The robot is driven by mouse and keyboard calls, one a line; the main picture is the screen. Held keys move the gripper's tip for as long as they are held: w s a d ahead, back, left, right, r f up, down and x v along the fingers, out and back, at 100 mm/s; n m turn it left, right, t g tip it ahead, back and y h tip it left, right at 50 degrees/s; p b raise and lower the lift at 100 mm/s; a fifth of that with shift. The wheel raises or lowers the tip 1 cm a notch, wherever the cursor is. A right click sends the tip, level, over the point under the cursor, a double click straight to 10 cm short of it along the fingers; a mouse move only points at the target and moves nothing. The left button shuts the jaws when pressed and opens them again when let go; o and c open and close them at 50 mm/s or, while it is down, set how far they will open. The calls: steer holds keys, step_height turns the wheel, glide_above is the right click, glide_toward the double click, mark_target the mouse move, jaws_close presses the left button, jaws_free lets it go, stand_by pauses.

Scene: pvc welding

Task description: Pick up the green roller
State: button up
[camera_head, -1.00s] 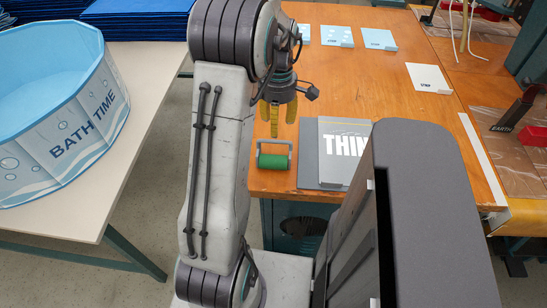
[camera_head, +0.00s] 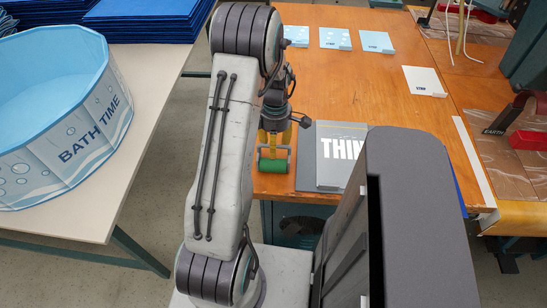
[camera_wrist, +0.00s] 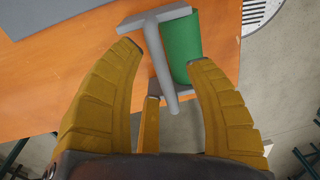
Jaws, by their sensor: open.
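The green roller (camera_head: 272,165) lies near the front edge of the wooden table, below my gripper (camera_head: 274,143) in the head view. In the wrist view its green cylinder (camera_wrist: 181,48) is at the top, with a grey frame and handle running down between my yellow fingers. My gripper (camera_wrist: 164,53) is open, with fingers spread on both sides of the handle. I cannot tell whether any finger touches it.
The wooden table (camera_head: 352,84) has a grey "THIN…" board (camera_head: 308,158) just right of the roller and several cards at the back. A blue "BATH TIME" tub (camera_head: 100,120) stands on the pale table (camera_head: 150,135) at left.

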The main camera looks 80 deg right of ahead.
steer(key=shift+f, duration=0.2)
steer(key=shift+f+b, duration=0.25)
steer(key=shift+b, duration=0.05)
stand_by(0.6)
stand_by(0.3)
jaws_close()
stand_by(0.5)
